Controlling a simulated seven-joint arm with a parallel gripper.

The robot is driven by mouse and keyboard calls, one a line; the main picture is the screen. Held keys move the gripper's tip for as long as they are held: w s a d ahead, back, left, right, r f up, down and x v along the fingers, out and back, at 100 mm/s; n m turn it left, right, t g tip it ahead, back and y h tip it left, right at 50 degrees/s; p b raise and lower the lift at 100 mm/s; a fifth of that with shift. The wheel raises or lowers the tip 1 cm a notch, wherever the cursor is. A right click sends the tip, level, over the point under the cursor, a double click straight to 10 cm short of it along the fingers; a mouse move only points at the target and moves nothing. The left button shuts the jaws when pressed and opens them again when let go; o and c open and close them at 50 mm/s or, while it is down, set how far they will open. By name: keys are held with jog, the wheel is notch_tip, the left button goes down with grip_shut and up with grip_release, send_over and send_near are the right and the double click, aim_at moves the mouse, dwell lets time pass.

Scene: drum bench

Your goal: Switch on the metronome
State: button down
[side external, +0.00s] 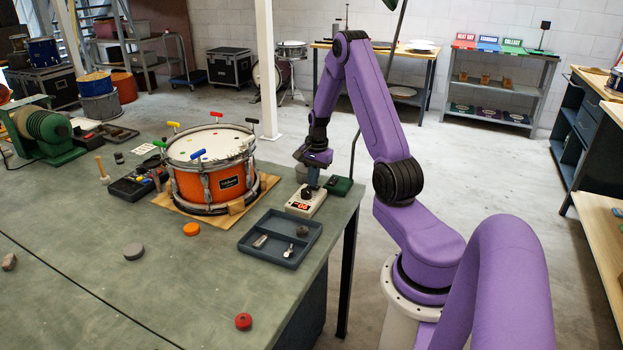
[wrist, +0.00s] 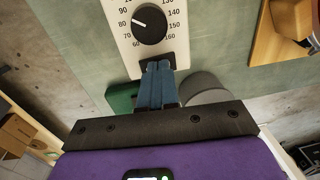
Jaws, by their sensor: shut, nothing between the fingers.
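The metronome (side external: 306,203) is a pale box near the right edge of the green bench, with a black knob and a small dark display with red marks, too small to read. In the wrist view, its pale face (wrist: 125,40) shows a black dial (wrist: 150,24) numbered from 60 to 160, its white pointer toward 80. My gripper (side external: 312,186) is shut and empty, above the far end of the metronome. In the wrist view, the blue fingertips (wrist: 158,66) overlap a dark switch-like patch (wrist: 173,60) below the dial. I cannot tell whether they touch it.
A dark tray (side external: 270,253) with small metal parts lies in front of the metronome. An orange drum (side external: 222,185) on a wooden board stands to its left. A dark green box (side external: 340,187) is close by on the right. The bench's front left is mostly clear.

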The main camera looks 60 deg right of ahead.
jog(key=shift+r, duration=0.15)
notch_tip(320, 180, up, 14)
jog(key=w, duration=0.1)
jog(key=shift+w, duration=0.35)
dwell(0.5)
